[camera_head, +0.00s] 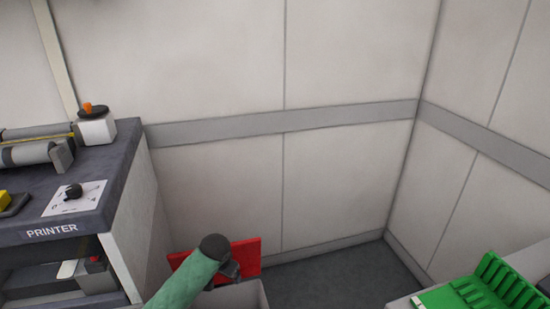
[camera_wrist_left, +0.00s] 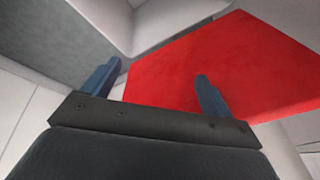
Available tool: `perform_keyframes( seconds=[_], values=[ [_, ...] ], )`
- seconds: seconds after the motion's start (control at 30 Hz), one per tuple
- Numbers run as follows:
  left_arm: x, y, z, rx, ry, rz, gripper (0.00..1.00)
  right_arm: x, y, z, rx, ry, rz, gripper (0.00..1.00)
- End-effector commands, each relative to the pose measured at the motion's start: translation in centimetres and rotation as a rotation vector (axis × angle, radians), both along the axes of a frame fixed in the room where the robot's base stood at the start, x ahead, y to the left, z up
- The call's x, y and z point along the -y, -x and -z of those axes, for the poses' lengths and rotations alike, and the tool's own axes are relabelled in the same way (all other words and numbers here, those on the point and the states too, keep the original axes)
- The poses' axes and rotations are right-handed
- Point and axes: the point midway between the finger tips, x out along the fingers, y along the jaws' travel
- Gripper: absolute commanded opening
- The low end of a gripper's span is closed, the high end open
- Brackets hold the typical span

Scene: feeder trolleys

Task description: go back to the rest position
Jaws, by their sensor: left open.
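My left gripper (camera_head: 230,270) hangs at the bottom of the head view, at the end of my green-sleeved arm. In the left wrist view its two blue fingers (camera_wrist_left: 155,85) stand wide apart with nothing held between them. A flat red panel (camera_head: 246,254) is right by the gripper in the head view, partly hidden by my wrist. The red panel (camera_wrist_left: 220,65) fills much of the wrist view beyond the fingers; whether a finger touches it I cannot tell. My right gripper is not in view.
A light grey bin (camera_head: 252,295) stands below the gripper. At left is a dark bench (camera_head: 110,165) labelled PRINTER, with rollers and a white block with an orange knob. A green slotted rack (camera_head: 490,290) is at lower right. Grey floor (camera_head: 335,280) lies free between, before pale walls.

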Motion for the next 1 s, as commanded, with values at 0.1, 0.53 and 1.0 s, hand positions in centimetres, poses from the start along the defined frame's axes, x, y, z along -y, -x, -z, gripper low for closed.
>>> perform_keyframes(
  seconds=[0.1, 0.53, 1.0],
  values=[
    [1.6, 1.2, -3.5, 0.076, 0.018, 0.035, 0.86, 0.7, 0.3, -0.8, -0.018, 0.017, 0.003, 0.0],
    [3.7, 11.2, -10.1, 0.214, 0.11, 0.025, 0.86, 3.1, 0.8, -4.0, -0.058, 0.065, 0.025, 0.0],
    [2.5, 24.9, -10.0, 0.136, 0.215, -0.132, 0.86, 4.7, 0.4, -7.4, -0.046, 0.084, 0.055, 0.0]
  ],
)
